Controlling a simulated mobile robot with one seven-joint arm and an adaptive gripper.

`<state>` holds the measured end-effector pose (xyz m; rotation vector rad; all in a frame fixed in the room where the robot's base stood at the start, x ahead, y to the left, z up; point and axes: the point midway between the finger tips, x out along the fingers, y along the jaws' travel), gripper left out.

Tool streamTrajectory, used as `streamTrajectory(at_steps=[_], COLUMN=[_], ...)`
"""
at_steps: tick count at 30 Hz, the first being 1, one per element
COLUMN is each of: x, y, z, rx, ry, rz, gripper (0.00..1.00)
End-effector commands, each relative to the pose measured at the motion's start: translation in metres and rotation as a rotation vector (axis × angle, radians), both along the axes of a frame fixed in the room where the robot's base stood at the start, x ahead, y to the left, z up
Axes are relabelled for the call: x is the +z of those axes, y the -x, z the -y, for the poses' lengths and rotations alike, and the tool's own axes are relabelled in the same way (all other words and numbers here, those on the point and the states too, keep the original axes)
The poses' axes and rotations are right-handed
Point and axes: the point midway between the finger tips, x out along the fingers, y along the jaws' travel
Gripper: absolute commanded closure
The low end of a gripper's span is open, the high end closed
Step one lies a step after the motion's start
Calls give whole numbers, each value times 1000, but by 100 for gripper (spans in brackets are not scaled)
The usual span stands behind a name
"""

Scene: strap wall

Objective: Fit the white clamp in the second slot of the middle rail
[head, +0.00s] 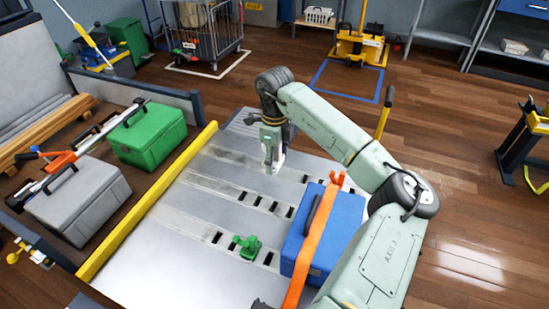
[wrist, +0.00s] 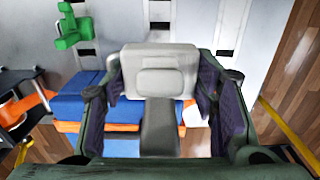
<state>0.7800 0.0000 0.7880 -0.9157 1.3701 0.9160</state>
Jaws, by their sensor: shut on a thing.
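My gripper (head: 270,154) is above the far part of the grey slotted deck, shut on the white clamp (head: 274,165). In the wrist view the white clamp (wrist: 160,57) sits between the two dark finger pads, its blocky top and grey stem showing. In the head view much of the clamp is hidden by the gripper. The middle rail (head: 200,180) runs across the deck with a row of dark slots, nearer the camera than the gripper. The clamp appears to be above the deck; its exact height is hard to tell.
A green clamp (head: 247,247) stands in the nearest rail. A blue case (head: 323,240) with an orange strap (head: 308,255) stands at the deck's right, close to the rail ends. A yellow edge bar (head: 150,200) bounds the left side. A green case (head: 148,134) and a grey case (head: 78,202) lie beyond it.

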Motion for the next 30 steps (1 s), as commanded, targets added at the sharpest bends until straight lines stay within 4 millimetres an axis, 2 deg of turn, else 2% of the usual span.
streamTrajectory(at_steps=[30], x=[-102], y=[0], z=[0], rx=[-1], ry=[-1], rz=[0], gripper=[71])
